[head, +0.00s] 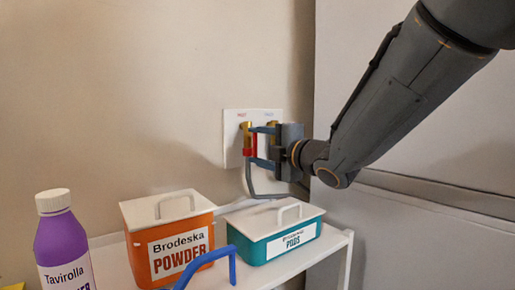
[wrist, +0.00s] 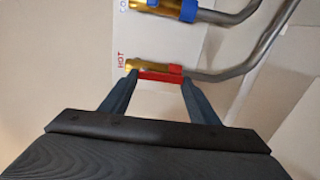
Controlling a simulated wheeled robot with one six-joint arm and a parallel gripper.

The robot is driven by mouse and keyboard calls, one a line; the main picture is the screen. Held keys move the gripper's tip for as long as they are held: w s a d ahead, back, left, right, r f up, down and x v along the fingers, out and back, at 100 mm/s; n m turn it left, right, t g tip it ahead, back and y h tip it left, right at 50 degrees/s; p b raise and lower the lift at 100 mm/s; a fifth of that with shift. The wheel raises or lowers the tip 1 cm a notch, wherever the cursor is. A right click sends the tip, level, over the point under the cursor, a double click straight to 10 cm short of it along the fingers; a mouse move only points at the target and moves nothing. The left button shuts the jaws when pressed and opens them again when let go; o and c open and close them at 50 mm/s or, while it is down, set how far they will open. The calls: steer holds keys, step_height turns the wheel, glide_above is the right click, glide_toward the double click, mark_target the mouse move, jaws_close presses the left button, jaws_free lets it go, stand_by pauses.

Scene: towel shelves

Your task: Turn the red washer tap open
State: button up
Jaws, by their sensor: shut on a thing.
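The red washer tap (head: 249,141) sits on a brass valve on the white wall plate (head: 234,157). In the wrist view the red tap handle (wrist: 158,77) lies roughly along the brass pipe, beside the "HOT" label. My gripper (head: 257,146) reaches in from the right, its two blue-grey fingers one above the other in the head view. In the wrist view my gripper (wrist: 158,82) has a fingertip at each end of the red handle and is shut on it. Part of the valve is hidden behind the fingers in the head view.
A blue tap (wrist: 188,10) on a second brass valve is close beside the red one. Grey hoses (wrist: 240,65) curve away from both valves. Below, a white shelf (head: 337,243) holds an orange powder box (head: 190,268), a teal pods box (head: 258,250) and a purple bottle (head: 62,243).

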steer(key=shift+f, duration=0.1)
steer(key=o, duration=1)
steer(key=v, duration=0.7)
steer(key=shift+s+d, duration=0.25)
steer(key=shift+s, duration=0.1)
steer(key=shift+p, duration=0.3)
